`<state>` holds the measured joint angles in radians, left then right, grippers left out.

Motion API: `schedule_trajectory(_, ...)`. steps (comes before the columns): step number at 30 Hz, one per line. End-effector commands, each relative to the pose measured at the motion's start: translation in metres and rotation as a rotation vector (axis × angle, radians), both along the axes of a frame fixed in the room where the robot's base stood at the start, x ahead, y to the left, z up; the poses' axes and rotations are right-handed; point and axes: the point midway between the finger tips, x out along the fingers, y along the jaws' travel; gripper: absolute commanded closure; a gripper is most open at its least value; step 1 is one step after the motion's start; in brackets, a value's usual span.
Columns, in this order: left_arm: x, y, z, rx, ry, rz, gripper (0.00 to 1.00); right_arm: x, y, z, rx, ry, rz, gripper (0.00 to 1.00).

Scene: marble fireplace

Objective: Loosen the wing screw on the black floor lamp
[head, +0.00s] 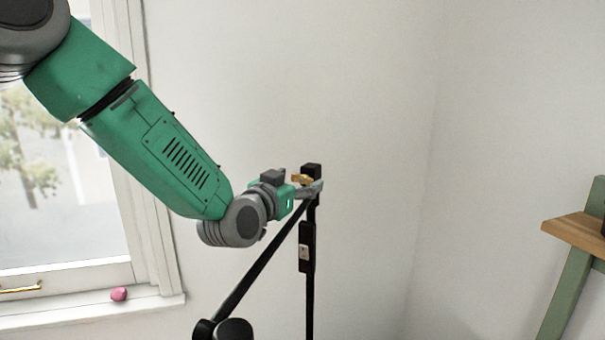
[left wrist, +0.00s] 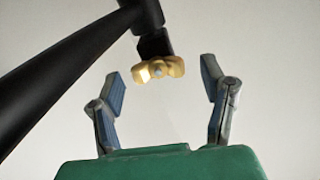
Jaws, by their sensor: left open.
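The black floor lamp (head: 309,268) stands upright in the middle of the head view, with a slanting black arm running down to the left. Its brass wing screw (head: 301,178) sits at the joint near the top of the pole, and shows clearly in the left wrist view (left wrist: 158,69). My left gripper (head: 316,187) is at the lamp's top joint. In the left wrist view its two fingers (left wrist: 162,90) are spread apart, with the wing screw between and just beyond the tips, apart from both. My right gripper is not in view.
A window with a white sill (head: 90,308) is at the left, with a small pink object (head: 119,294) on it. A green-legged wooden shelf (head: 577,229) stands at the right edge. The wall between lamp and shelf is clear.

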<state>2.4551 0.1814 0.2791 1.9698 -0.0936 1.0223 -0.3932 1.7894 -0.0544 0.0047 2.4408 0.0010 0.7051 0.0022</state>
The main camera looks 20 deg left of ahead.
Motion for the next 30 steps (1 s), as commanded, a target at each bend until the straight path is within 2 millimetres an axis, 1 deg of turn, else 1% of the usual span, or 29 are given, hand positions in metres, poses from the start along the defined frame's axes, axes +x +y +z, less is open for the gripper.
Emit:
schedule_trajectory(1,0.006,-0.001,0.001,0.0,-0.001,0.0,0.34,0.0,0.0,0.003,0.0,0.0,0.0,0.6)
schedule_trajectory(3,0.012,-0.003,0.001,0.001,0.0,0.0,0.34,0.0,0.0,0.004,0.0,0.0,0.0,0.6)
schedule_trajectory(6,0.017,-0.004,0.0,0.0,0.001,0.0,0.34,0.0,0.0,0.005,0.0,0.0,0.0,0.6)
schedule_trajectory(15,0.019,-0.004,0.0,0.0,0.0,0.0,0.34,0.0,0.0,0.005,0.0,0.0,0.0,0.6)
schedule_trajectory(17,0.019,-0.004,0.0,0.0,0.0,0.0,0.56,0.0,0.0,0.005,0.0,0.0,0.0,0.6)
schedule_trajectory(18,0.019,-0.004,0.0,0.0,0.0,0.0,0.7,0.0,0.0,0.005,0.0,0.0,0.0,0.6)
schedule_trajectory(19,0.019,-0.004,0.0,0.0,0.0,0.0,0.8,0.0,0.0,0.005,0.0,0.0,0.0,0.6)
schedule_trajectory(20,0.019,-0.004,0.0,0.0,0.0,0.0,0.86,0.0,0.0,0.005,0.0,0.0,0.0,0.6)
schedule_trajectory(24,0.019,-0.003,0.0,-0.007,0.001,0.0,0.86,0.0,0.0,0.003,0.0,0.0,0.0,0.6)
schedule_trajectory(30,0.019,-0.002,-0.002,-0.122,0.022,0.001,0.86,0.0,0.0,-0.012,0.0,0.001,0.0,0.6)
